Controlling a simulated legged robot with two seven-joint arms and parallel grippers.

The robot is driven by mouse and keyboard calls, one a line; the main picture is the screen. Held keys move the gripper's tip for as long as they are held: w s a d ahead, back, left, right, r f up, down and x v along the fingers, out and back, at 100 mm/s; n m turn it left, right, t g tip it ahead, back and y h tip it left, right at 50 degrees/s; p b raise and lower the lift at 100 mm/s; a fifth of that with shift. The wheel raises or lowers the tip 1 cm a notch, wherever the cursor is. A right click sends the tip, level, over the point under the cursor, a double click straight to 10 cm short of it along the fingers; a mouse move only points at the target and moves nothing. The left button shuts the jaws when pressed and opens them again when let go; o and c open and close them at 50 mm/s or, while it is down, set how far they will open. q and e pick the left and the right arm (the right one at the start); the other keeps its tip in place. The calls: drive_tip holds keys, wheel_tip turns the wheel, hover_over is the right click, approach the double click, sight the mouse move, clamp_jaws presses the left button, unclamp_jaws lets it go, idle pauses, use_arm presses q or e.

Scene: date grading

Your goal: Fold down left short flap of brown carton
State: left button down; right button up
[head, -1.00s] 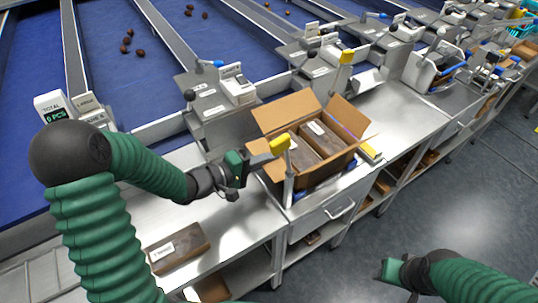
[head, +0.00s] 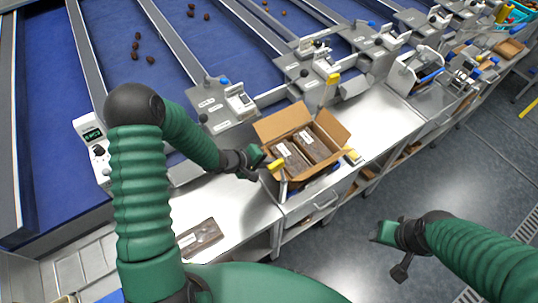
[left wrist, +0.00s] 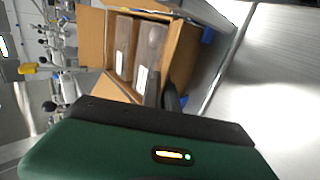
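The brown carton (head: 318,172) stands open on the steel bench, with dark labelled packs (head: 312,143) inside. Its back flap (head: 280,121) and right flap (head: 334,128) stand up and outward. My left gripper (head: 266,168) is at the carton's left side, where it partly hides the near left flap. In the left wrist view, a flap (left wrist: 116,88) slopes out on the gripper's side of the carton. My left fingers (left wrist: 163,92) look close together with nothing between them; contact with the flap cannot be told. My right gripper (head: 384,232) hangs over the floor, away from the carton; its fingers are unclear.
A labelled dark pack (head: 200,237) lies on the bench at the near left. Weighing units (head: 238,100) line the back.

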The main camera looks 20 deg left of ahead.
use_arm(q)
drive_tip(key=shift+f, duration=0.1)
drive_tip(key=c, duration=2.1)
unclamp_jaws()
drive_tip(key=o, duration=0.5)
drive_tip(key=shift+w, duration=0.1)
drive_tip(key=shift+c, duration=0.2)
drive_tip(key=shift+w, duration=0.1)
drive_tip(key=p+v, duration=0.4)
drive_tip(key=v, duration=1.2)
drive_tip(key=shift+a+r, duration=0.2)
drive_tip(key=shift+r, duration=0.15)
